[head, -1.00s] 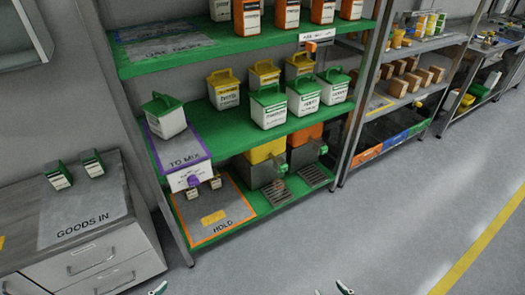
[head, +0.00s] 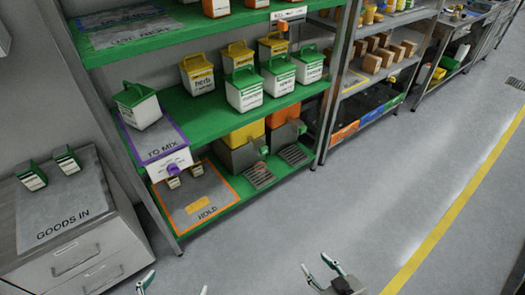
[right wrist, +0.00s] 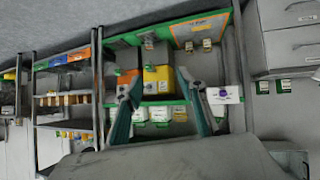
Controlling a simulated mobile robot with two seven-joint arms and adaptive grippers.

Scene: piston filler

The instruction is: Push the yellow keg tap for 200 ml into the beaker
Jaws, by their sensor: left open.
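The yellow keg (head: 251,131) stands on the lower green shelf, left of the orange keg, with a grey front. Its small green tap (head: 264,150) sticks out above a slatted drip tray (head: 260,176). The yellow keg also shows in the right wrist view (right wrist: 157,77), between my fingers. I cannot make out a beaker under the tap. My left gripper (head: 177,281) is open at the bottom edge, partly cut off. My right gripper (head: 316,262) is open and empty over the floor, well short of the shelf; its spread fingers show in the right wrist view (right wrist: 156,78).
The orange keg (head: 283,112) stands right of the yellow one, with its own drip tray (head: 296,154). The HOLD mat (head: 215,190) bears small containers at left. Green- and yellow-lidded boxes fill the shelf above. A drawer cabinet (head: 75,262) stands at left. Floor at right is clear.

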